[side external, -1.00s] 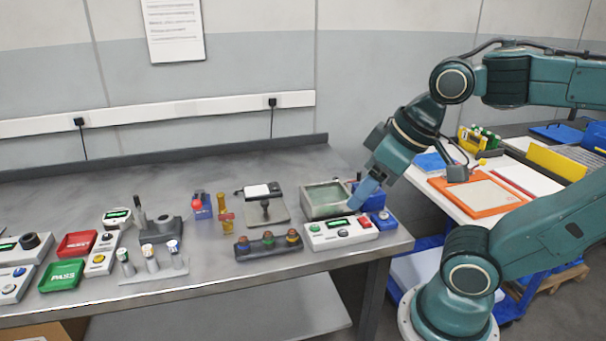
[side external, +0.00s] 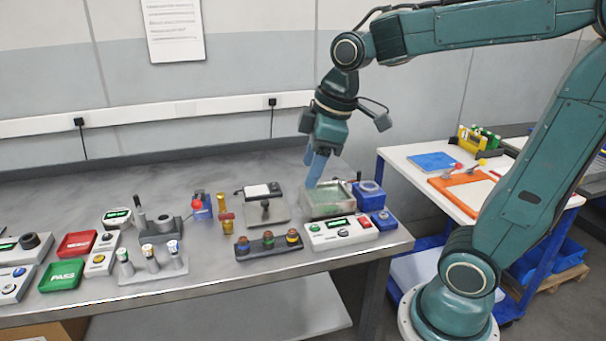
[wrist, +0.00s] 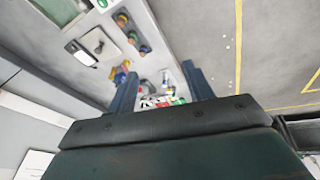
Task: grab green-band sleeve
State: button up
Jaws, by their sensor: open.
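A dark rack (side external: 246,256) near the bench's front edge holds three short sleeves with coloured bands. The middle sleeve (side external: 268,239) appears to carry the green band. It stands upright between a blue-banded one and another banded one. My gripper (side external: 316,184) is open, fingers down, above the open grey tray (side external: 327,202), behind and to the right of the rack. In the wrist view my gripper (wrist: 158,78) shows two spread fingers with nothing held between them.
A white control box (side external: 341,233) stands right of the rack. A blue container (side external: 369,196) sits beside the tray. A scale-like stand (side external: 266,205) is behind the rack, with yellow and red-topped items to its left.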

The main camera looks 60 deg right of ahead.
jog(key=w+d+f+n+g, duration=0.2)
jog(key=w+d+f+n, duration=0.25)
jog(key=w, duration=0.55)
jog(key=n+g+y, duration=0.1)
jog(key=n+y, duration=0.1)
jog(key=n, duration=0.5)
send_near(268, 233)
jog(key=shift+m, duration=0.35)
jog(key=shift+w+a+f, duration=0.1)
jog(key=shift+a+f, duration=0.1)
jog(key=shift+f, duration=0.6)
jog(key=shift+w+a+f, duration=0.1)
jog(key=shift+a+f, duration=0.05)
jog(key=shift+f, duration=0.7)
jog(key=shift+a+f, duration=0.2)
jog(key=shift+f, duration=0.6)
jog(key=shift+a+f, duration=0.2)
jog(key=shift+f, duration=1.1)
jog(key=shift+a+f, duration=0.2)
jog(key=shift+f, duration=1.05)
jog(key=c, duration=1.1)
